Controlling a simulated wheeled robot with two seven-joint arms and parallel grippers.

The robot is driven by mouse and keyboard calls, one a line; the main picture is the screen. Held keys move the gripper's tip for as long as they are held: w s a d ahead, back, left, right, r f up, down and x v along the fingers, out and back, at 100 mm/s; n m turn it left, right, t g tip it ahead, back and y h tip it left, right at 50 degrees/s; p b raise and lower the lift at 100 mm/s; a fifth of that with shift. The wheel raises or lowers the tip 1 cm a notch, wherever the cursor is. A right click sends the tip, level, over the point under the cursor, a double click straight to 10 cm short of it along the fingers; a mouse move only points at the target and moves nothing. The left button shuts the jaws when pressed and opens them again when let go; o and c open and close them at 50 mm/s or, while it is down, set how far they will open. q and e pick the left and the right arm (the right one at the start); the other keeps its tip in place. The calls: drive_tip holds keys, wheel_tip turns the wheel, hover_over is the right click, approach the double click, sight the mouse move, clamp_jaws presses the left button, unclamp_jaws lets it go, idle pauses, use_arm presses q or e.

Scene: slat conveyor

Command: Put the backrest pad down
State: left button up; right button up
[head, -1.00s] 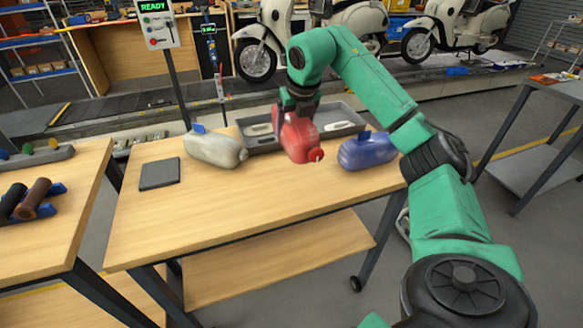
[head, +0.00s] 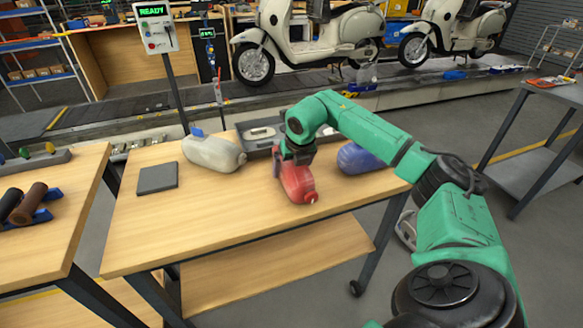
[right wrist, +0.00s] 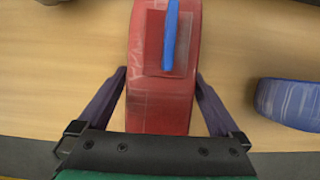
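The backrest pad is a red, rounded block (head: 297,183) with a dark red patch and a blue strip on its upper face. In the head view it is low over or on the wooden table (head: 220,215), between the cream pad and the blue pad; I cannot tell whether it touches the top. My right gripper (right wrist: 160,72) has a finger along each side of the red pad (right wrist: 160,105), the tips close against its edges. The pad hides the table under it. My left gripper is not in view.
A cream pad (head: 212,153) lies to the left and a blue pad (head: 358,158) to the right. A grey tray (head: 250,148) stands behind, partly hidden by my arm. A dark square plate (head: 158,178) lies at the left. The table's front is clear.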

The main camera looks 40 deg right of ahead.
drive_tip(key=shift+r, duration=0.45)
drive_tip(key=b+v, duration=0.1)
drive_tip(key=v, duration=1)
drive_tip(key=shift+s+a+r, duration=0.15)
